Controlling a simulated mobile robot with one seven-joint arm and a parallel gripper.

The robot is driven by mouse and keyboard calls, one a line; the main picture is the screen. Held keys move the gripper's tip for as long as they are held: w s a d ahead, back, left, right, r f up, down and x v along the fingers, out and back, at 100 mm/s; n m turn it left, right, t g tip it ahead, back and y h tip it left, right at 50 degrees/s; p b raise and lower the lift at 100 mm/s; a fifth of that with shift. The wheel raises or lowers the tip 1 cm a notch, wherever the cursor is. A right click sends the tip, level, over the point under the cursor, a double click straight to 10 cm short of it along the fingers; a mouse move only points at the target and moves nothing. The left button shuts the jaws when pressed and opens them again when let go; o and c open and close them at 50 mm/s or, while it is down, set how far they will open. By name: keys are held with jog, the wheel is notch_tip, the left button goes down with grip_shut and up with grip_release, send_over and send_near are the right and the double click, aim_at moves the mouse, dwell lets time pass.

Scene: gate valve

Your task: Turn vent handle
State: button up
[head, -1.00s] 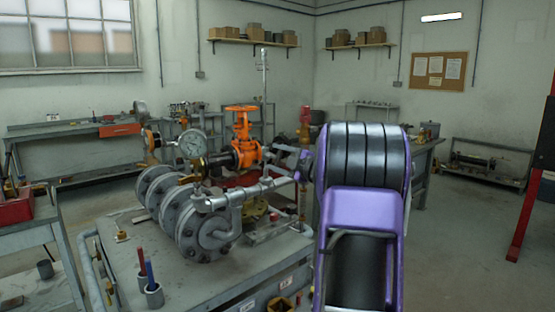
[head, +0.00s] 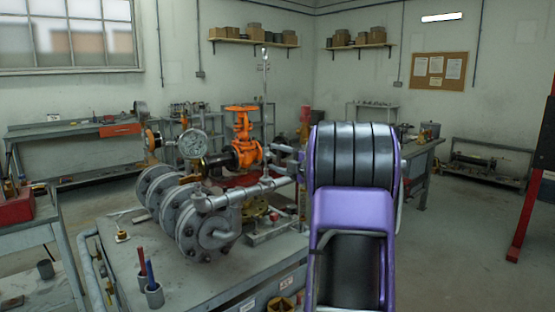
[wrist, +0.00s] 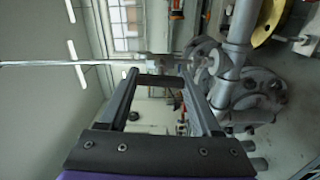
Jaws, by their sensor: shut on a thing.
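In the wrist view my gripper (wrist: 158,77) has its two dark fingers on either side of a short grey bar (wrist: 157,79), which looks like the vent handle. The gripper is shut on it, though the exact contact at the fingertips is small and dim. In the head view my purple and black arm hides most of the gripper and the handle. The grey pipe assembly (head: 212,225) with its round flanges stands on the bench left of my arm. It also shows on the right of the wrist view (wrist: 238,50).
An orange gate valve (head: 243,150) and a pressure gauge (head: 192,144) rise above the pipework. Red and blue rods stand in cups on the bench (head: 215,285). A red post (head: 535,180) stands at far right. Floor right of my arm is clear.

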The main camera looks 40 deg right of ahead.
jog(key=o, duration=1.4)
jog(key=shift+s, duration=0.1)
jog(key=s, duration=0.5)
jog(key=s+d, duration=0.1)
jog(key=s, duration=1.1)
jog(key=shift+s+d, duration=0.15)
jog(key=shift+d, duration=0.05)
